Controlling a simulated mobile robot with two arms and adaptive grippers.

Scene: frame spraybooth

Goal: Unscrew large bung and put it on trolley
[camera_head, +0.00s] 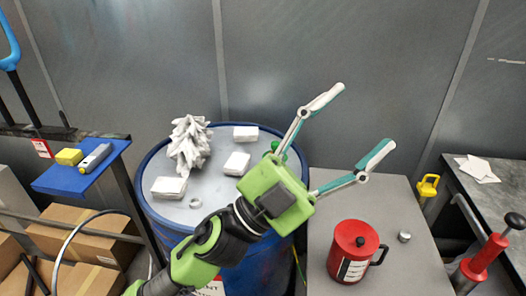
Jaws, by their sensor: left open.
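The blue drum (150,212) stands at the centre with a grey top. A small round ring-like fitting (195,202) shows near the front of its lid; I cannot tell whether it is a bung or an opening. A small silvery cap (404,236) stands on the grey top of what looks like the trolley (390,272), right of the drum. My left gripper (366,116) is open and empty, its fingers spread toward the upper right, above the drum's right edge and the trolley's back. The arm hides part of the drum lid. My right gripper is out of view.
White blocks (169,187) and a crumpled white piece (190,142) sit on the drum. A red can (353,250) stands on the trolley. A blue shelf (82,177) is left, a dark bench (498,200) right. A grey wall stands behind.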

